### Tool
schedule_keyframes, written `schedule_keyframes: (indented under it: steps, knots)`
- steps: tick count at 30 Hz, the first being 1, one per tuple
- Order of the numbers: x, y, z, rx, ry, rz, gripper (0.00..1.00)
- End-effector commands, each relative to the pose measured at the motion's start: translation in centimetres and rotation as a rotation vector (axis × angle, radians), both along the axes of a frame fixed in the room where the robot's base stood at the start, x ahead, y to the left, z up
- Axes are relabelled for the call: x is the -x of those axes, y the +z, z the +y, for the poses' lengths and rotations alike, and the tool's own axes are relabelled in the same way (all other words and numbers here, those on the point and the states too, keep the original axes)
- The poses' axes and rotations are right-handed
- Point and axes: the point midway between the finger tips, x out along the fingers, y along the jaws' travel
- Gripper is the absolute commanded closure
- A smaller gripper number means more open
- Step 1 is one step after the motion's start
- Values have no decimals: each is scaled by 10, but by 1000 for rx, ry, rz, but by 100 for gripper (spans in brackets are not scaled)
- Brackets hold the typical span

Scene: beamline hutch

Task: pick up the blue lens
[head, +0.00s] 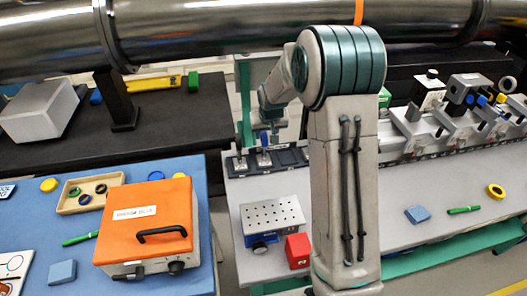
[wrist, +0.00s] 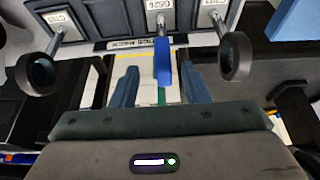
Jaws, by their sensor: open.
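The blue lens (wrist: 162,62) stands on a thin post in the middle slot of a dark rack (wrist: 125,20) with labelled slots. In the wrist view it shows nearly edge-on. My gripper (wrist: 159,72) is open, with one finger on each side of the lens in the picture and a visible gap to both. I cannot tell how deep the lens sits between the fingers. In the head view the blue lens (head: 264,139) shows small on the rack (head: 240,165), just below my gripper (head: 268,122); my arm hides the rack's right part.
Two dark-rimmed lenses on posts flank the blue one, one left (wrist: 37,73) and one right (wrist: 235,56). A perforated metal block (head: 272,214) and a red cube (head: 298,250) stand in front of the rack. A large steel pipe (head: 220,25) crosses above.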

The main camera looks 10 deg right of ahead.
Motion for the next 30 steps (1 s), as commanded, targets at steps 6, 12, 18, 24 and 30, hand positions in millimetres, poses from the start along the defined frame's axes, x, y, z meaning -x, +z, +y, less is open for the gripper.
schedule_keyframes:
  steps: [6,12,18,24,30]
  knots:
    - [-7,-7,1,0,0,1,58]
    - [-24,-23,4,0,1,3,58]
    - [-31,-42,4,0,0,1,58]
    - [-33,-45,4,0,0,-1,58]
    - [-32,-45,4,0,-1,-1,83]
